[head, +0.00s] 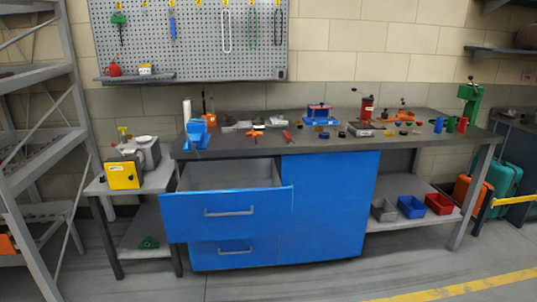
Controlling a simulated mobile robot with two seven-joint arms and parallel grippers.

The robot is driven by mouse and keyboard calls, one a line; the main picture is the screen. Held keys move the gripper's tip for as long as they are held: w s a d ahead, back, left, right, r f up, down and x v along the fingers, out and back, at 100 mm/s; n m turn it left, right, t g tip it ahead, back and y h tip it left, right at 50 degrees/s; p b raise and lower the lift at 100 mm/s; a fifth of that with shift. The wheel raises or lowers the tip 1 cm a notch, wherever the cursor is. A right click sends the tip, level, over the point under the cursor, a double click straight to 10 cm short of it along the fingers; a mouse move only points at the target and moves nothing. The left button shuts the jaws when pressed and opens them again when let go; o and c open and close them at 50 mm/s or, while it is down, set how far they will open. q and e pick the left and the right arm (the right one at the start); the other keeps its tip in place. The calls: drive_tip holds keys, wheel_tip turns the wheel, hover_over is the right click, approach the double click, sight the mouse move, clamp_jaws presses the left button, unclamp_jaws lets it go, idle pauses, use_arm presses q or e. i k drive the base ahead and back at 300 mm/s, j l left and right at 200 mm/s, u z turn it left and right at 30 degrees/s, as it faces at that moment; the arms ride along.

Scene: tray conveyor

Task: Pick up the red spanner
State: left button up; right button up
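A small, slim red tool (287,136) lies on the dark workbench top (240,143) near its front edge, left of the middle. It may be the red spanner, but it is too small to make out its shape. Small orange items (257,133) lie just left of it. Neither of my grippers shows in the head view, so nothing can be seen touching the red tool.
The top blue drawer (225,212) stands pulled out below the bench's left part. A blue vise (197,134) sits at the left corner. A side table with a yellow box (122,175) stands left. Grey floor (290,285) in front is clear.

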sight(287, 135)
drive_tip(key=i+z, duration=0.15)
drive_tip(key=i, duration=0.45)
drive_tip(key=i+j+z, duration=0.2)
drive_tip(key=i, duration=0.35)
